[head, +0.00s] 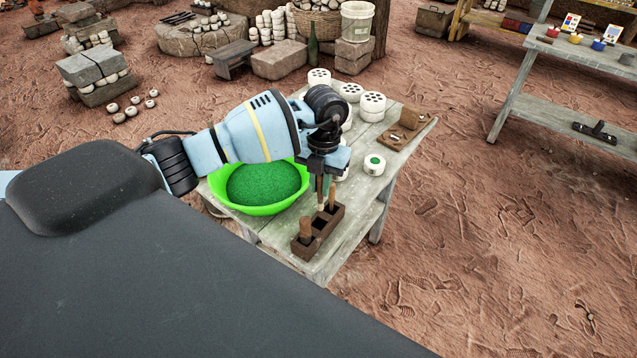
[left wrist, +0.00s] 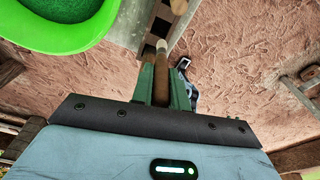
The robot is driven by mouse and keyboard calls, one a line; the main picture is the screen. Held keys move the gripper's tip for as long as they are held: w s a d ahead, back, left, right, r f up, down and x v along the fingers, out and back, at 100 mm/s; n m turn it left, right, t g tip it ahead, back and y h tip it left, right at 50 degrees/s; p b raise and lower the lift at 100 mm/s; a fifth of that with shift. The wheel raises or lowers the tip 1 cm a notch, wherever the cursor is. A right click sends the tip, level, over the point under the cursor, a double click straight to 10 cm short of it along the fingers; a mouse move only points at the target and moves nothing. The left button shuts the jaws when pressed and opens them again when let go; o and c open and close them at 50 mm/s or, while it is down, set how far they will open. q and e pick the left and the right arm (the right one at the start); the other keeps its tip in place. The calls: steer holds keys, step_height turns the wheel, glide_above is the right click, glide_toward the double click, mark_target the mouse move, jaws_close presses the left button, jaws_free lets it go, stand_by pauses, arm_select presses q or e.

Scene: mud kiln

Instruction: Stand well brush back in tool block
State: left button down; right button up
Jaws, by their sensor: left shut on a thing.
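My left gripper (head: 322,176) is shut on the well brush (head: 320,190), a thin wooden stick pointing down above the tool block. In the left wrist view the brush (left wrist: 160,75) sits between the green fingers, with a pale end beyond them. The dark wooden tool block (head: 322,228) stands at the table's near end, and part of it shows in the left wrist view (left wrist: 160,18). Wooden handles stand in it at its near end and its far end; a middle slot looks empty. I cannot tell whether the brush's lower end touches the block. My right gripper is not in view.
A green bowl of green powder (head: 264,188) is left of the block. A white piece with a green centre (head: 374,164) and several white pieces with dark holes (head: 372,104) stand farther back. A wooden rack (head: 404,132) is at the table's right. Bare tabletop (head: 352,208) lies beside the block.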

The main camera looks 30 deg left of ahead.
mark_target(319, 201)
arm_select(q)
steer(key=shift+a+f+n, duration=0.25)
steer(key=shift+n, duration=0.65)
